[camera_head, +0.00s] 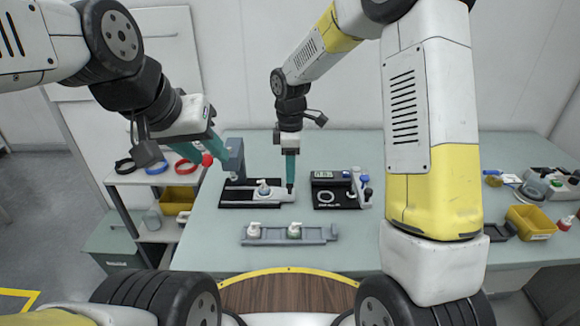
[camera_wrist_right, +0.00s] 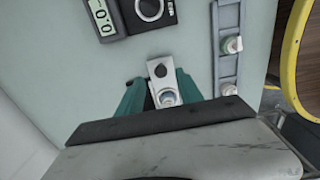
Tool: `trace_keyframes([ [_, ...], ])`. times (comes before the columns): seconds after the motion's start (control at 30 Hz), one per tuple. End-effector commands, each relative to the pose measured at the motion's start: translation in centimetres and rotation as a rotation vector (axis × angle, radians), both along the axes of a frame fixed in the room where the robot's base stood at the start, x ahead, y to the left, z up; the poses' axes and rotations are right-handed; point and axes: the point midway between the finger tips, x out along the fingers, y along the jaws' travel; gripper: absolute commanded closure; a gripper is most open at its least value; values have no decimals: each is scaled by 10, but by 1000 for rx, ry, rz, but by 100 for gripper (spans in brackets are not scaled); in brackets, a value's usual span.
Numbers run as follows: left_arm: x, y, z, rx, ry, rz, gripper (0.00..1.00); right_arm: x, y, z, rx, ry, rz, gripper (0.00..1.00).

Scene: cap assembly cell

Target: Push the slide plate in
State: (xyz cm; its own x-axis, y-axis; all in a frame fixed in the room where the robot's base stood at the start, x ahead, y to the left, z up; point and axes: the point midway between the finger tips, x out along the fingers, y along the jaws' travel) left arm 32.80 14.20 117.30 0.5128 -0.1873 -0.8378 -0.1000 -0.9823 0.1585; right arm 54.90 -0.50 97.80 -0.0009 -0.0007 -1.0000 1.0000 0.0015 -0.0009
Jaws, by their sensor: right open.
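The pale slide plate (camera_head: 282,197) lies on a black base under a grey press (camera_head: 234,160), its right end sticking out. A white-and-blue cap part (camera_head: 263,188) stands on it. My right gripper (camera_head: 290,184) points down at the plate's right end. Its open fingers (camera_wrist_right: 160,92) stand either side of the plate; contact is unclear. My left gripper (camera_head: 208,153) has its fingers apart, with a red knob (camera_head: 207,160) by their tips.
A black device with a display (camera_head: 323,190) stands right of the plate. A grey rail (camera_head: 273,238) with two caps lies in front. A yellow bin (camera_head: 530,222) and other parts are at the far right. A shelf with coloured rings (camera_head: 157,168) stands at the left.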

Motion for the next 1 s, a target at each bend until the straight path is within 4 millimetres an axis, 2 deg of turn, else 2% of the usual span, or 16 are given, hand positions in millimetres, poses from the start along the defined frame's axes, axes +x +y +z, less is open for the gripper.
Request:
trace_keyframes([
  [0.1,0,0,0,0,0,0,64,-1,0,-19,-1,2,2,57],
  [0.23,0,0,0,0,0,0,64,-1,0,-33,0,2,1,57],
  [0.6,0,0,0,0,0,0,64,0,0,-40,1,-1,-1,57],
  [0.8,0,0,0,0,0,0,64,0,0,-39,1,-1,-1,96],
  [0.83,0,0,0,0,0,0,64,0,0,-39,1,-1,-1,100],
  [1.0,0,0,0,0,0,0,64,0,0,-39,1,-1,-1,100],
])
